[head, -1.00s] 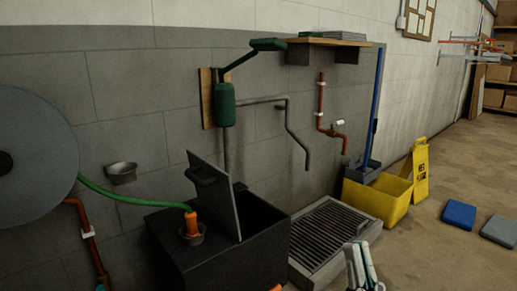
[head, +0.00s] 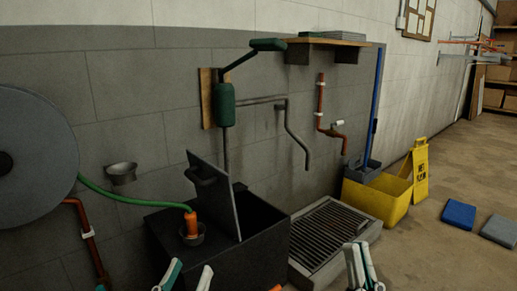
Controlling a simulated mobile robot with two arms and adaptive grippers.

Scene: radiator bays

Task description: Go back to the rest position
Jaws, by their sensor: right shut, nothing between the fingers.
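My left gripper (head: 188,279) shows at the bottom edge, in front of the black box (head: 262,255). Its two fingers stand apart with nothing seen between them; the rest of it is cut off by the frame. My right gripper (head: 359,265) is at the bottom, right of the middle, in front of the floor grate's near corner. Its fingers are together and hold nothing. Both grippers look clear of the objects behind them.
The black box has a raised lid (head: 217,195) and an orange nozzle (head: 191,222) on a green hose. A floor grate (head: 330,235), yellow bucket (head: 375,200) and wet-floor sign (head: 420,172) stand to the right. Blue (head: 458,214) and grey pads lie on open floor.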

